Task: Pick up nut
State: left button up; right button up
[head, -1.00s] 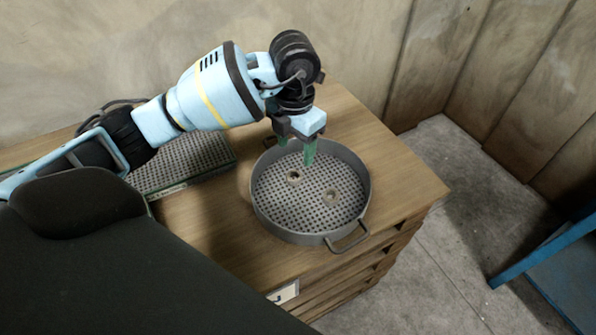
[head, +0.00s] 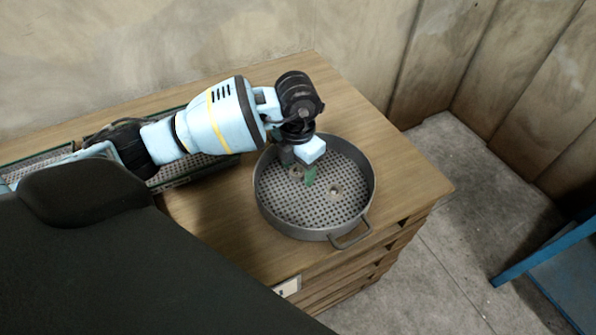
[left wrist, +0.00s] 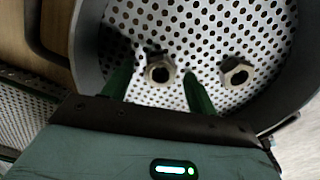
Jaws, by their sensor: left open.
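Two metal nuts lie on the perforated floor of a round grey pan. In the left wrist view one nut (left wrist: 160,70) lies just ahead of and between the two green fingers, and the other nut (left wrist: 236,72) lies to the right, outside them. In the head view the first nut (head: 296,172) is partly covered by my left gripper (head: 299,178), and the second nut (head: 335,190) shows clear to its right. My left gripper points down into the pan, open and empty. My right gripper is not in view.
The round pan (head: 268,210) has a raised wall and a handle (head: 350,235) at its front. It stands on a wooden cabinet (head: 225,225). A perforated rectangular tray (head: 200,170) lies to the left. A blue metal frame (head: 545,250) stands at right.

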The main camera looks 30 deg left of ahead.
aim_at(297, 171)
pick_arm(q)
jog(key=c, duration=1.1)
jog(key=shift+r, duration=0.15)
notch_tip(297, 171, up, 10)
